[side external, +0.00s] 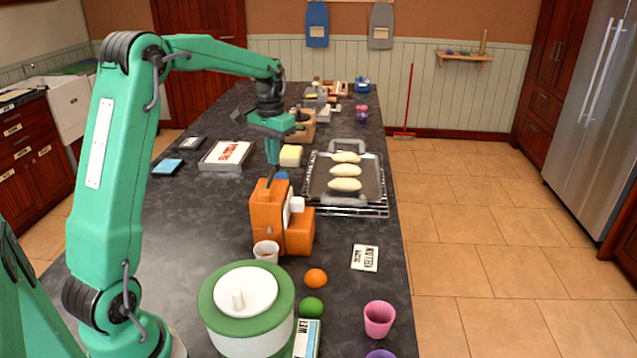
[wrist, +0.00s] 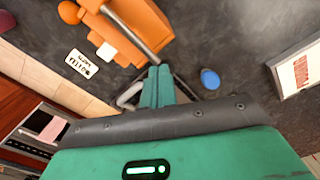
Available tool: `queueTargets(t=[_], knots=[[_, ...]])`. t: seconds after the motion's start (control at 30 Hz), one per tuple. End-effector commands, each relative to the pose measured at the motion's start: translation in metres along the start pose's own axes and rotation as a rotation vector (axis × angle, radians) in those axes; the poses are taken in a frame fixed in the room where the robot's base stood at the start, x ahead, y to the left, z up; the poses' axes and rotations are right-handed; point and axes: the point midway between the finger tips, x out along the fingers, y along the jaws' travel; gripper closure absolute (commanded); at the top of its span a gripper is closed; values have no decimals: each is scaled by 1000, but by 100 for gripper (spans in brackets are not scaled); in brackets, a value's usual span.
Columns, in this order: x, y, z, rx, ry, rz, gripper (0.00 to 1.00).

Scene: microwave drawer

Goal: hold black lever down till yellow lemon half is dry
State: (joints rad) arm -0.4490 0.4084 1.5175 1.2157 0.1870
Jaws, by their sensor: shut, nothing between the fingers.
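The orange machine (side external: 279,220) stands on the dark counter, with a white part on its right side. A dark grey bar, which looks like the lever (wrist: 130,36), runs from the orange machine toward my fingertips in the wrist view. My gripper (side external: 273,162) is shut and empty, pointing down just above and behind the machine. In the wrist view its closed fingers (wrist: 157,72) are at the bar's near end; I cannot tell whether they touch it. I cannot make out the lemon half in either view. A small cup (side external: 266,251) stands at the machine's front.
A green-and-white round appliance (side external: 246,306), an orange fruit (side external: 316,278), a green fruit (side external: 311,307) and a pink cup (side external: 379,319) stand in front. A tray with pale loaves (side external: 317,182) is right. A yellow block (side external: 291,156) and a blue object (wrist: 210,78) are near my gripper.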

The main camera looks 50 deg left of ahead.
Motion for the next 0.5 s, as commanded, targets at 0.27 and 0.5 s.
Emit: queueTargets(t=[0.27, 0.5], knots=[[-11, 0, 0, 0, 1, 0, 100], [-25, 0, 0, 0, 2, 0, 100]])
